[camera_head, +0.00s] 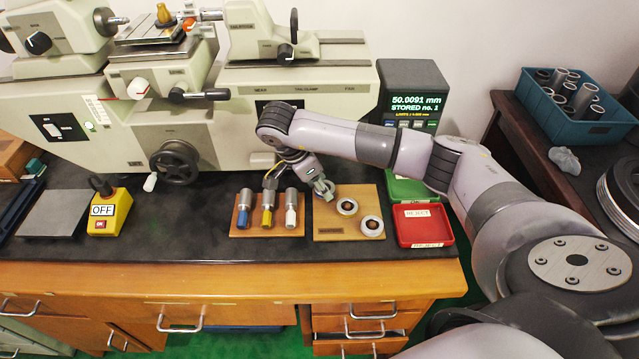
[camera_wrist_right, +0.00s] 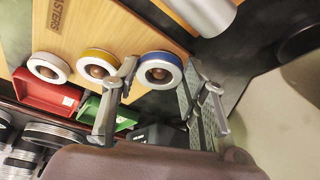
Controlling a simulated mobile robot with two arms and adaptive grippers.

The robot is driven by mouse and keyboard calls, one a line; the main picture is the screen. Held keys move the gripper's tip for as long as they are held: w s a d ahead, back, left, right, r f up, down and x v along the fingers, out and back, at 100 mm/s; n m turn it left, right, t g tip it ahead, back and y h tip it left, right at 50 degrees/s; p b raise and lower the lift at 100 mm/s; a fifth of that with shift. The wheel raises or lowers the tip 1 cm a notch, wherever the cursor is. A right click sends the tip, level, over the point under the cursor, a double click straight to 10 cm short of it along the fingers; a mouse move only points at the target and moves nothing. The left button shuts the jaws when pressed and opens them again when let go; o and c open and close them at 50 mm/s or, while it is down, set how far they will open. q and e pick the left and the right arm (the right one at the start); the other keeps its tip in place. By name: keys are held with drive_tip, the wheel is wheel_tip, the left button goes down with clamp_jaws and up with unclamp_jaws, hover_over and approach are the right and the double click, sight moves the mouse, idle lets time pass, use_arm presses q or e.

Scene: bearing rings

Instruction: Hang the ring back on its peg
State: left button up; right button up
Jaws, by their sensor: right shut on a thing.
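The wooden masters board (camera_head: 340,233) lies on the dark bench top. My right gripper (camera_head: 324,188) is over the board's back left part. In the right wrist view its fingers (camera_wrist_right: 160,86) are shut on either side of the blue-banded ring (camera_wrist_right: 159,84). A brown peg (camera_wrist_right: 158,74) shows inside that ring's opening. Whether this ring rests fully on the board cannot be told. My left gripper is not in view.
A red reject tray (camera_head: 418,240) and a green tray (camera_head: 400,189) stand just right of the board. A small board with several coloured-handled gauges (camera_head: 267,225) lies to its left. The measuring machine (camera_head: 320,85) stands behind. A yellow OFF box (camera_head: 108,225) is further left.

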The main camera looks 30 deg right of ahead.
drive_tip(key=shift+f+b, duration=0.25)
drive_tip(key=shift+b, duration=0.05)
idle(0.5)
drive_tip(key=o, duration=1.3)
drive_tip(key=shift+o, duration=0.2)
drive_tip(key=shift+r, duration=0.1)
wheel_tip(320, 180, up, 8)
drive_tip(key=p, duration=0.5)
drive_tip(key=shift+r, duration=0.2)
drive_tip(key=shift+p, duration=0.3)
